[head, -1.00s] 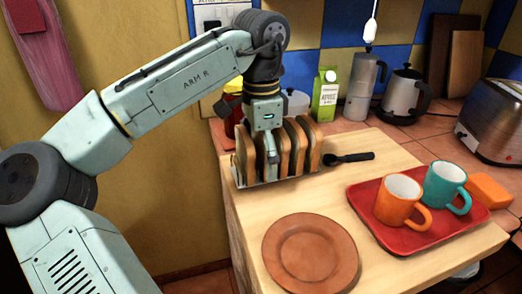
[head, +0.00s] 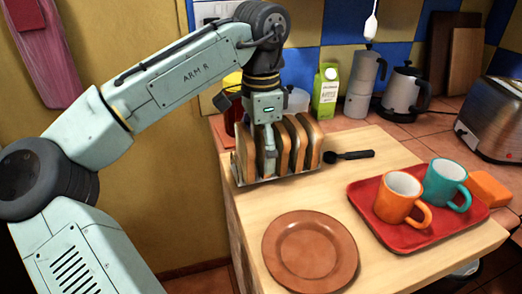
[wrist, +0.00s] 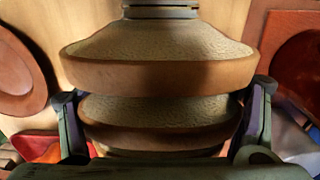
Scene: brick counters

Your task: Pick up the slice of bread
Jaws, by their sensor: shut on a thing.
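Several upright slices of bread stand side by side in a rack (head: 285,178) at the back left of the wooden counter. My gripper (head: 268,152) reaches down among them from above, one finger showing against the near side of the slices. In the wrist view, the fingers of my gripper (wrist: 163,128) flank a slice of bread (wrist: 160,137) at its two side edges, and the gripper is shut on it. Another slice (wrist: 155,76) stands just beyond, apart from the fingers. The lower part of the held slice is hidden, and I cannot tell whether it is clear of the rack.
A brown plate (head: 310,252) lies at the front of the counter. A red tray (head: 408,238) holds an orange mug (head: 398,197) and a teal mug (head: 443,184). A black-handled utensil (head: 350,156) lies right of the rack. A green carton (head: 325,92) stands behind.

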